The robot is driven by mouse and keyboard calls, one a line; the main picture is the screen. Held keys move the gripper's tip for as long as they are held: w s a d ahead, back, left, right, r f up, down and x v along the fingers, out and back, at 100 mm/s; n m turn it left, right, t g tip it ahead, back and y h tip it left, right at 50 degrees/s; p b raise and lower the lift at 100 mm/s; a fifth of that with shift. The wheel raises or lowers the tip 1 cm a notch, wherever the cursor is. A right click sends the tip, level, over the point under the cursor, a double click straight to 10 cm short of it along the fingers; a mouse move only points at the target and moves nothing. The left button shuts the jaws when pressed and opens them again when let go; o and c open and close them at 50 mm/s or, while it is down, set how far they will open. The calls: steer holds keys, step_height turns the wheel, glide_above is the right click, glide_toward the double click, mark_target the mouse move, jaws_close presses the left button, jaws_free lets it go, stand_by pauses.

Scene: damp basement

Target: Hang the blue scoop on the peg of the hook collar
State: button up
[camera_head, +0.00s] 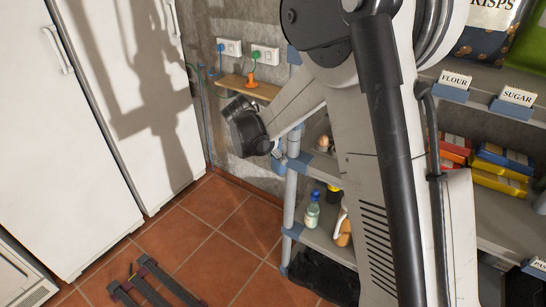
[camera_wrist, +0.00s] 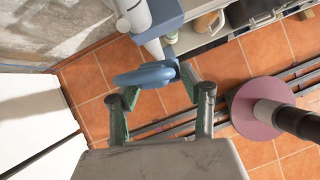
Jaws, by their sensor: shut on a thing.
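The blue scoop (camera_wrist: 145,76) is in my gripper (camera_wrist: 160,88), between its green-padded fingers, in the wrist view. Its rounded part lies to the left, and a narrower end reaches the right finger. In the head view my gripper (camera_head: 276,149) is mostly hidden behind my wrist, beside the shelf's front post, with a little blue showing there. A pale post (camera_wrist: 134,14) with a blue-grey fitting (camera_wrist: 168,12) stands just beyond the scoop in the wrist view. I cannot tell whether this fitting is the hook collar, and no peg is clear. I cannot tell whether scoop and post touch.
The shelf post (camera_head: 290,205) carries grey shelves with bottles (camera_head: 312,212) low down and boxes (camera_head: 500,168) at right. A small wooden ledge (camera_head: 249,87) is on the wall behind. White fridges (camera_head: 70,130) stand left. The tiled floor (camera_head: 215,235) between is mostly open.

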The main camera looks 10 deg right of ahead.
steer(key=shift+w+d+f+b, duration=0.1)
steer(key=shift+w+d+f, duration=0.1)
steer(key=shift+w+d, duration=0.45)
steer(key=shift+w+d+f+b, duration=0.15)
steer(key=shift+w+d+f, duration=0.1)
steer(key=shift+w+d, duration=0.3)
steer(key=shift+w+d+f+b, duration=0.1)
steer(key=shift+w+d+f, duration=0.1)
steer(key=shift+w+d, duration=0.45)
steer(key=shift+s, duration=0.1)
steer(key=o, duration=1.2)
steer(key=shift+c, duration=0.2)
